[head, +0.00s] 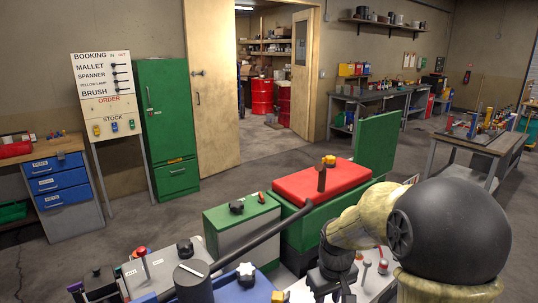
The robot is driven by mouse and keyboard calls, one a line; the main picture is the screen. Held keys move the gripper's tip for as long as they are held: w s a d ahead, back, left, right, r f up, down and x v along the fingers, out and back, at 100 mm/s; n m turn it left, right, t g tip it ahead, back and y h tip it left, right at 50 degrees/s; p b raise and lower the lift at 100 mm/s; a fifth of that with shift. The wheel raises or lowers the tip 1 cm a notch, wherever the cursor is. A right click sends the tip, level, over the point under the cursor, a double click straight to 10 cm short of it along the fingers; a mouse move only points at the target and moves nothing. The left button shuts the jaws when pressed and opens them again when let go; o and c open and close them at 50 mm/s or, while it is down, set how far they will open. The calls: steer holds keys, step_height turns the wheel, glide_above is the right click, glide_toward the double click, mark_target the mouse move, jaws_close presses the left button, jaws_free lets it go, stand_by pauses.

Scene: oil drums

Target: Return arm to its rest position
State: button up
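My arm is at the lower right of the head view, with a large black round joint and a worn beige link reaching left. At the link's left end is my dark gripper (335,285), low in the picture and pointing down. It is in front of a light worktop with small levers and knobs. Its fingertips are small, dark and partly cut off by the bottom edge, so I cannot tell whether they are open or shut, or whether they hold anything.
Close by are a green box with a red top (312,184), a green and white box (240,225) and a long dark bar (262,234) rising to the right. A green cabinet (165,120), an open door (215,95) and red drums (262,97) stand behind. Mid-floor is clear.

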steer(key=s+m+t, duration=0.1)
steer(key=s+m, duration=0.3)
steer(key=s, duration=0.8)
steer(key=shift+s+d+f+t, duration=0.25)
steer(key=shift+t, duration=0.05)
steer(key=shift+d, duration=0.1)
